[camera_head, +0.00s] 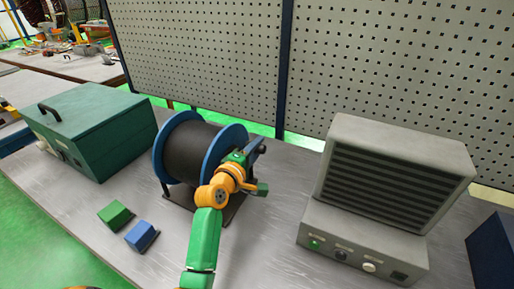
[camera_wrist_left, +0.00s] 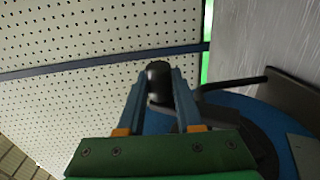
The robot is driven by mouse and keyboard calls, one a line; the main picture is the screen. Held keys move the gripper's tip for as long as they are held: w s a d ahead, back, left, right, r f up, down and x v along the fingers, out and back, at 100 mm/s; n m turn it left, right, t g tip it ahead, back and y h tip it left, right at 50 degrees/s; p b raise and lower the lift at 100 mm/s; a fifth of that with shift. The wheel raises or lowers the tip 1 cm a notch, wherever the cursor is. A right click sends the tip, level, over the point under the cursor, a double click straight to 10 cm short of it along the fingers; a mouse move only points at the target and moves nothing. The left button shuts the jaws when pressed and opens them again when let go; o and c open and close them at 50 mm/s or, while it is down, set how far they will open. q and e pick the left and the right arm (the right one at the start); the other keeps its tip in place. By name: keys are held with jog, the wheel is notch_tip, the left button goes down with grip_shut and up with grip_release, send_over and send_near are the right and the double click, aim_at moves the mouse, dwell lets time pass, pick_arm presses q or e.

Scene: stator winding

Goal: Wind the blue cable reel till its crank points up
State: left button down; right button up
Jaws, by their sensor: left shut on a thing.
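The blue cable reel (camera_head: 160,150), wound with dark cable, sits on a dark base on the workbench in the head view. Its blue flange (camera_wrist_left: 262,112) shows at the lower right of the left wrist view. My left gripper (camera_head: 256,152) is at the reel's right flange, by the crank. In the left wrist view, the left gripper (camera_wrist_left: 160,92) has its fingertips closed on the dark crank handle (camera_wrist_left: 158,72). My wrist hides much of the crank and hub in the head view, so the crank's exact direction is hard to tell. My right gripper is not in view.
A green box (camera_head: 95,125) with a black handle stands left of the reel. A green block (camera_head: 116,214) and a blue block (camera_head: 142,236) lie in front. A grey vented unit (camera_head: 395,175) stands on the right. A perforated panel (camera_head: 205,50) rises behind the bench.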

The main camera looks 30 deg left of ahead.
pick_arm(q)
jog(key=shift+f+b, duration=0.1)
jog(key=shift+b, duration=0.25)
jog(key=t+b, duration=0.1)
jog(key=b, duration=0.2)
jog(key=s+r+t+b, duration=0.1)
jog(key=t+b, duration=0.1)
jog(key=b, duration=0.1)
jog(key=s+t+b, duration=0.1)
jog(key=b, duration=0.2)
jog(key=shift+s+r+t, duration=0.2)
jog(key=shift+s+t, duration=0.05)
jog(key=shift+t, duration=0.05)
jog(key=c, duration=0.6)
grip_release()
jog(key=shift+f, duration=0.1)
